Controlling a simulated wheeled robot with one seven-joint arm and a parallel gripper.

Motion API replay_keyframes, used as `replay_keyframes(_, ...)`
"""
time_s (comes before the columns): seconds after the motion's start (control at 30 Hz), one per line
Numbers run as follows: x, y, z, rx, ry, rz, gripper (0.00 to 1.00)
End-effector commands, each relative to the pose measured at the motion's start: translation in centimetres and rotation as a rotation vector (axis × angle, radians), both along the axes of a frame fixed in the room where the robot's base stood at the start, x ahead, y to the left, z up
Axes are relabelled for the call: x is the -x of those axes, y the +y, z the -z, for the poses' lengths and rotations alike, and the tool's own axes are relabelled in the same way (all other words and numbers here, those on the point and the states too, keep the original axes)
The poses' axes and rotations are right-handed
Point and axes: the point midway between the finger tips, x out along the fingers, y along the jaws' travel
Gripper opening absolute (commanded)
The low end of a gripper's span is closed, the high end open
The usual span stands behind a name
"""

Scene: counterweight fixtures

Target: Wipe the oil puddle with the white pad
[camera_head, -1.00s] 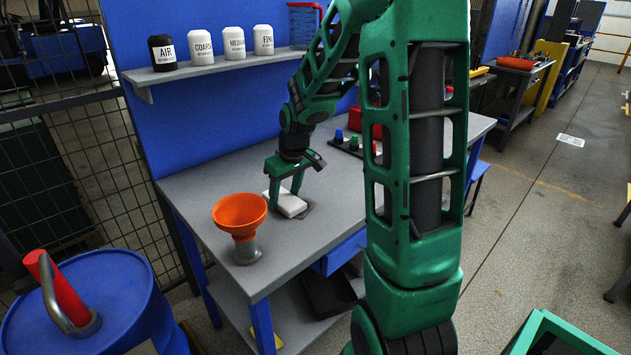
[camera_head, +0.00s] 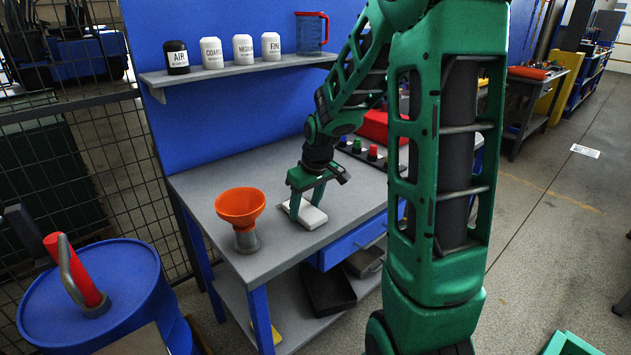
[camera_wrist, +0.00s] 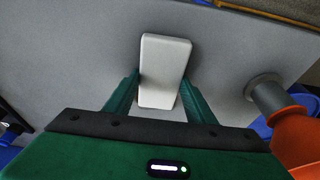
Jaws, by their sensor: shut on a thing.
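The white pad (camera_head: 312,216) is a flat block on the grey bench top, near its front edge. My gripper (camera_head: 305,207) points down and is shut on the pad, with one green finger on each side. The wrist view shows the pad (camera_wrist: 165,70) between the fingers (camera_wrist: 162,88). The pad looks flat on the surface or very close to it. I cannot make out the oil puddle now; any oil under the pad is hidden.
An orange funnel (camera_head: 240,206) stands on a grey base left of the pad. Coloured knobs (camera_head: 357,146) and a red object (camera_head: 374,125) are behind my arm. A shelf (camera_head: 235,70) with labelled canisters is above. The bench's left back (camera_head: 215,180) is clear.

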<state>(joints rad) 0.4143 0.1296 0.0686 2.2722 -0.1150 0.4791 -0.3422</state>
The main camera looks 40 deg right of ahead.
Motion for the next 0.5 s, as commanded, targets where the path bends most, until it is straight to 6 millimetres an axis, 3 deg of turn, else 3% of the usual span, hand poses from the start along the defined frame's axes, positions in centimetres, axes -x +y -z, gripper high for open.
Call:
replay_keyframes(0.1, -0.2, 0.3, -2.3, 0.003, -0.007, -0.005, 0.29)
replay_keyframes(0.5, -0.3, 0.8, -5.7, 0.002, -0.005, -0.012, 0.29)
